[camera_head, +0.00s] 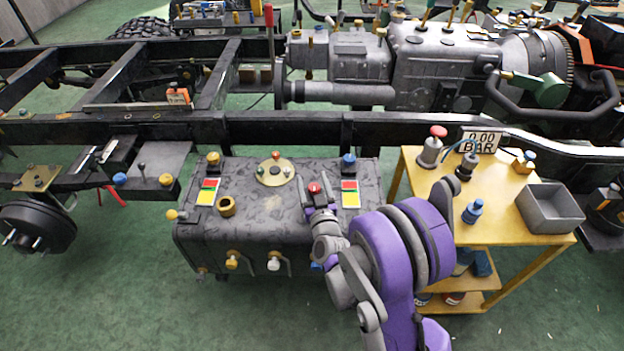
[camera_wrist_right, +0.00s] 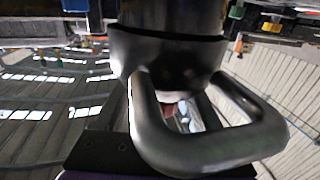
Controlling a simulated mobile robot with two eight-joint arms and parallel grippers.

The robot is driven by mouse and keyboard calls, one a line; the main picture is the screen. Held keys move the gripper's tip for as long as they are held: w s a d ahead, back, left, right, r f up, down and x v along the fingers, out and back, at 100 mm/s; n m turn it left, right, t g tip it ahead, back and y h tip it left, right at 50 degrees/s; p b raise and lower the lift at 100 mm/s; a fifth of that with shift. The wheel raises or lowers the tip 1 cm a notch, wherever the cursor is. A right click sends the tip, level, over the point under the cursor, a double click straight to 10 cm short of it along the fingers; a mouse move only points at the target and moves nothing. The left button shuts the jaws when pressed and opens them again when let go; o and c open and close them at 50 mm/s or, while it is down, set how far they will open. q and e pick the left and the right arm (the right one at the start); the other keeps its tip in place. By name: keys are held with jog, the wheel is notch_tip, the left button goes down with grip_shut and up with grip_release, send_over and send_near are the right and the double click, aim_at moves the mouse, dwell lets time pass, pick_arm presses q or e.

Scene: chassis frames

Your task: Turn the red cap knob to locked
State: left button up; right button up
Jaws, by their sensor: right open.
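My left gripper is not in view.
The tank also bears a yellow-capped knob (camera_head: 213,158), a blue-capped knob (camera_head: 348,160) and a brass ring (camera_head: 227,206). A yellow cart (camera_head: 405,174) with a grey bin (camera_head: 549,210) stands at right. A black chassis rail (camera_head: 280,128) runs behind the tank.

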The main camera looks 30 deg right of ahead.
jog(key=shift+w+d, duration=0.1)
jog(key=shift+w, duration=0.15)
grip_shut()
dwell(0.3)
